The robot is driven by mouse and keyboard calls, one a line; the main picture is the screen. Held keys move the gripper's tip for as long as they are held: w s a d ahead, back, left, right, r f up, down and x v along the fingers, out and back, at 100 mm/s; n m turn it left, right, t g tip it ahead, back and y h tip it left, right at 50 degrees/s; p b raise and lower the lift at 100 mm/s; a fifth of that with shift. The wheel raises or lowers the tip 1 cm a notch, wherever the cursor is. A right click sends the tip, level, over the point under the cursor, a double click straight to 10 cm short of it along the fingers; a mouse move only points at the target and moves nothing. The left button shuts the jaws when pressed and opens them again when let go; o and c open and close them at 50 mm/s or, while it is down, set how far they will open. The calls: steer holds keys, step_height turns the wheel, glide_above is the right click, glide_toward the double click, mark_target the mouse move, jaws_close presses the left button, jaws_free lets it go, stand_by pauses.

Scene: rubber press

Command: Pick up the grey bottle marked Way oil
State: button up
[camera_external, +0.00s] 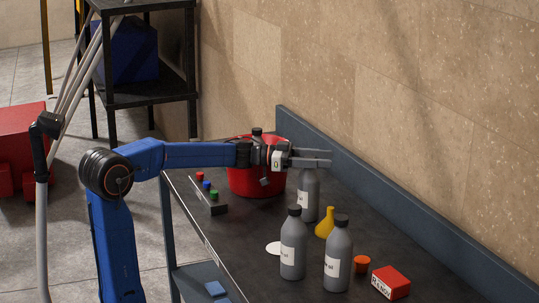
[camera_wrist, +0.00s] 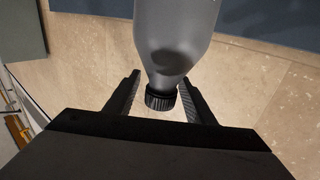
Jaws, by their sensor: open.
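Three grey bottles with white labels stand upright on the dark bench. The rear one (camera_external: 308,198) has its top hidden behind my gripper (camera_external: 322,158). The front left bottle (camera_external: 293,248) and front right bottle (camera_external: 338,258) have black caps. The labels are too small to read fully, so I cannot tell which says Way oil. In the wrist view a grey bottle (camera_wrist: 178,30) appears inverted, its black cap (camera_wrist: 161,98) between the two open fingers of my gripper (camera_wrist: 160,108). Gaps show on both sides of the cap.
A yellow funnel (camera_external: 326,224), orange cap (camera_external: 362,264), red box (camera_external: 392,282), button panel (camera_external: 209,196) and white disc (camera_external: 273,248) are on the bench (camera_external: 235,240). A wall runs behind.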

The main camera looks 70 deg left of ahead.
steer(key=shift+w, duration=0.1)
steer(key=shift+c, duration=0.5)
jaws_close()
stand_by(0.9)
